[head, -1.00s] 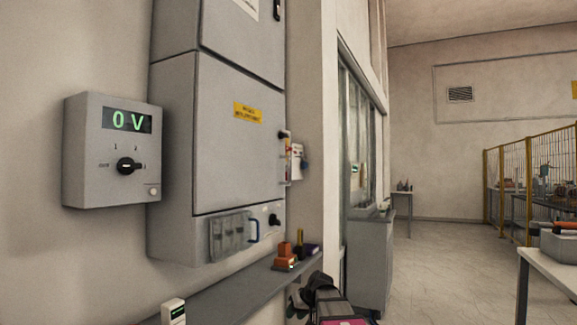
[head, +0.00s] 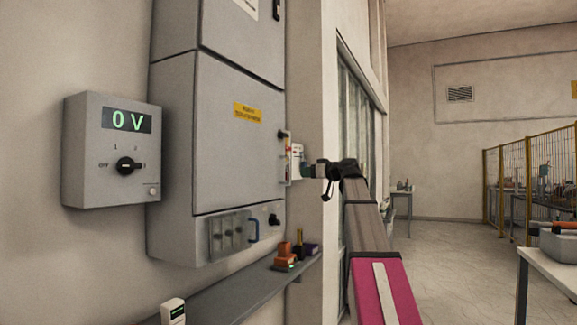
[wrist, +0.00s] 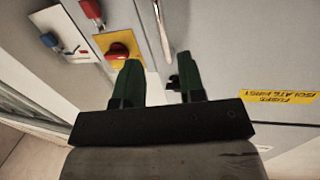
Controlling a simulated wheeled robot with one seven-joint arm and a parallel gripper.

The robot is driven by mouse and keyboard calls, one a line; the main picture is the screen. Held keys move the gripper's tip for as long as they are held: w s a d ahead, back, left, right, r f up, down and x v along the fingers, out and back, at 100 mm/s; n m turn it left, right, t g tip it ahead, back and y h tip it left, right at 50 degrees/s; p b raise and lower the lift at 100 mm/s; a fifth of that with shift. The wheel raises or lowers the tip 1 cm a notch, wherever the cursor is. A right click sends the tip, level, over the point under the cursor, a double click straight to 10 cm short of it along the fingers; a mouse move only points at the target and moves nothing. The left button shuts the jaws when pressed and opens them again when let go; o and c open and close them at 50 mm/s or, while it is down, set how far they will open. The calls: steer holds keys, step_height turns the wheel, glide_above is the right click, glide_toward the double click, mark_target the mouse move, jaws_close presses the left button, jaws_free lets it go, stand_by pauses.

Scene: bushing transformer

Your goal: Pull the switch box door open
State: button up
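The grey switch box (head: 225,150) hangs on the left wall, its tall door shut and carrying a yellow label (head: 247,113). The label also shows at the right of the wrist view (wrist: 280,97). A slim metal handle (wrist: 162,32) stands on the grey front at the top of the wrist view. My gripper (wrist: 158,68) is open, its two dark green fingers apart and pointing toward that handle; the handle appears beyond the fingertips. In the head view my gripper (head: 312,170) is at the box's right side, its fingertips hard to make out.
A red knob on a yellow plate (wrist: 118,52) is close to the left finger. Red and blue switches (wrist: 70,28) are farther left. A grey shelf (head: 240,290) with small items runs below the box. A meter reading 0 V (head: 112,150) hangs left.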

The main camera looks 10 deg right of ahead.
steer(key=shift+n+y, duration=0.3)
steer(key=w+a+r, duration=0.1)
steer(key=w+a, duration=0.1)
steer(key=w+a+r, duration=0.1)
steer(key=w+a, duration=0.1)
steer(key=w, duration=0.1)
steer(key=w+a+r, duration=0.1)
steer(key=w+a, duration=0.1)
steer(key=a, duration=0.1)
steer(key=shift+w+r, duration=0.15)
steer(key=shift+r, duration=0.15)
jaws_close()
